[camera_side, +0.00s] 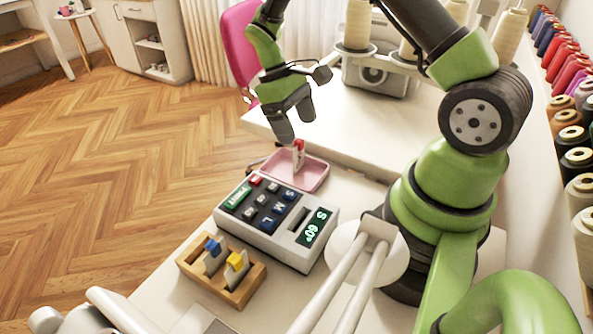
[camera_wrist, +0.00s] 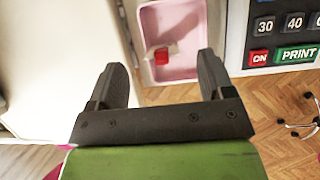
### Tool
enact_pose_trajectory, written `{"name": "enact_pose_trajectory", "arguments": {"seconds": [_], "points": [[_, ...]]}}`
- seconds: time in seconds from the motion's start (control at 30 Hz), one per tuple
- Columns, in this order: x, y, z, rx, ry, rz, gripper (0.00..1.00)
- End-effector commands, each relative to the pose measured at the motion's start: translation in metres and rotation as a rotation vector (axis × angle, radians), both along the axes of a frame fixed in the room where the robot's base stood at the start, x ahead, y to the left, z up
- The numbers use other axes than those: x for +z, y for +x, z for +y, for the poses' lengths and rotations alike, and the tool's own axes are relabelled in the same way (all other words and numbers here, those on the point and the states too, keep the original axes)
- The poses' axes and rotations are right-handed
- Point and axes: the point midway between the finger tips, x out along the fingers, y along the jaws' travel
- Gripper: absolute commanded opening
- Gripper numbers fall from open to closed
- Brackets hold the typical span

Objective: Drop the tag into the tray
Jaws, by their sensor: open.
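The tag (camera_side: 299,155) is small and white with a red end. In the side view it stands roughly upright over the pink tray (camera_side: 316,175), with its red end up; I cannot tell whether it touches the tray floor. In the wrist view the red end of the tag (camera_wrist: 161,56) shows inside the outline of the pink tray (camera_wrist: 188,73), between my fingers. My gripper (camera_side: 296,130) is open, with its fingers wide apart, just above the tag and apart from it. Nothing is held between the fingers.
A white label machine (camera_side: 290,248) with dark keys and a green-lit display stands next to the tray. A wooden rack (camera_side: 243,294) holds a blue tag (camera_side: 213,250) and a yellow tag (camera_side: 236,265). Thread spools (camera_side: 358,25) stand behind.

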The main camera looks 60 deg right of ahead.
Motion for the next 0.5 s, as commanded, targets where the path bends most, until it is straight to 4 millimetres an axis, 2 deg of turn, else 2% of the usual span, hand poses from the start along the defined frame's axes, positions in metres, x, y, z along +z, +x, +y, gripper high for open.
{"name": "enact_pose_trajectory", "arguments": {"seconds": [0.17,0.5], "points": [[0.018,0.008,0.000,-0.001,-0.001,-0.006,0.75],[0.074,0.031,0.000,0.001,-0.002,-0.005,0.75]]}}
